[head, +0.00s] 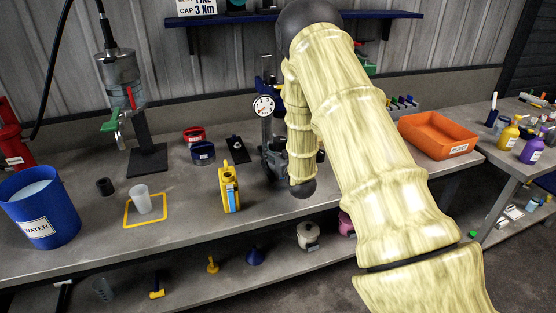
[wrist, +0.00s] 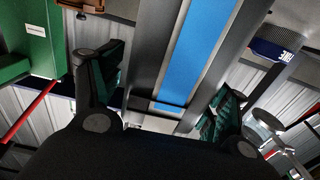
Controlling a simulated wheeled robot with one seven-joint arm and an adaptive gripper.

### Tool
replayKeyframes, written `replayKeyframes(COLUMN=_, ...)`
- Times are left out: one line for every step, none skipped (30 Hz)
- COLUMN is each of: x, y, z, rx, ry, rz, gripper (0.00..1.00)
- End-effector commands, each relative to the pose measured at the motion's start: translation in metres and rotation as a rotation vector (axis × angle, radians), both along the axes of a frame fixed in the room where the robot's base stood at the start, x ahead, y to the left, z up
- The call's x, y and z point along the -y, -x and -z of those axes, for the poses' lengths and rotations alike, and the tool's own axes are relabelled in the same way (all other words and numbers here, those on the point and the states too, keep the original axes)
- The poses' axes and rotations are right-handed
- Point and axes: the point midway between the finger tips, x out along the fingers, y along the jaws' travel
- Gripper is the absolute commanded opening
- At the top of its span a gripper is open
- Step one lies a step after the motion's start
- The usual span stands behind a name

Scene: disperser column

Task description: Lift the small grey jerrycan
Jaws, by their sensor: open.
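In the wrist view, a grey upright body with a wide blue strip, which looks like the small grey jerrycan (wrist: 196,50), fills the space between the fingers of my gripper (wrist: 172,88). The fingers are open, one on each side of it. I cannot tell whether either finger touches it. In the head view, my arm covers this part of the bench, and I cannot make out the grey jerrycan or the fingers clearly there.
A yellow jerrycan with a blue strip (head: 228,188) stands left of my arm. A round gauge (head: 263,107) is close beside the arm. An orange tray (head: 438,135) lies to the right. A blue water bucket (head: 38,208) stands far left. A shelf (head: 215,18) hangs above.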

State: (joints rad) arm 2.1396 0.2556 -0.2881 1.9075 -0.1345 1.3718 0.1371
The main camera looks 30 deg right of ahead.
Motion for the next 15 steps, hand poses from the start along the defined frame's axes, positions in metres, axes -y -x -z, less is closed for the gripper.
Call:
replayKeyframes(x=-0.0001, y=0.0, z=0.0001, rx=0.0, ry=0.0, rz=0.0, gripper=0.75)
replayKeyframes(x=-0.0001, y=0.0001, z=0.0, rx=0.0, ry=0.0, rz=0.0, gripper=0.7)
replayKeyframes(x=-0.0001, y=0.0001, z=0.0001, rx=0.0, ry=0.0, rz=0.0, gripper=0.62)
replayKeyframes(x=-0.0001, y=0.0001, z=0.0, rx=0.0, ry=0.0, rz=0.0, gripper=0.57)
replayKeyframes(x=-0.0001, y=0.0001, z=0.0, rx=0.0, ry=0.0, rz=0.0, gripper=0.51)
replayKeyframes(x=-0.0001, y=0.0001, z=0.0, rx=0.0, ry=0.0, rz=0.0, gripper=0.44)
replayKeyframes(x=0.0, y=0.0001, z=0.0, rx=0.0, ry=0.0, rz=0.0, gripper=0.39)
replayKeyframes(x=0.0, y=0.0002, z=0.0, rx=0.0, ry=0.0, rz=0.0, gripper=0.33)
replayKeyframes(x=0.0001, y=0.0002, z=0.0, rx=0.0, ry=0.0, rz=0.0, gripper=0.26)
replayKeyframes(x=0.0, y=0.0002, z=0.0, rx=0.0, ry=0.0, rz=0.0, gripper=0.2)
replayKeyframes(x=0.0001, y=0.0002, z=0.0, rx=0.0, ry=0.0, rz=0.0, gripper=0.15)
replayKeyframes(x=0.0001, y=0.0002, z=0.0, rx=0.0, ry=0.0, rz=0.0, gripper=0.08)
replayKeyframes(x=0.0001, y=0.0002, z=-0.0001, rx=0.0, ry=0.0, rz=0.0, gripper=0.02)
replayKeyframes(x=0.0001, y=0.0002, z=-0.0001, rx=0.0, ry=0.0, rz=0.0, gripper=0.0)
replayKeyframes(x=0.0001, y=-0.0001, z=-0.0012, rx=0.002, ry=0.0, rz=0.0, gripper=0.0)
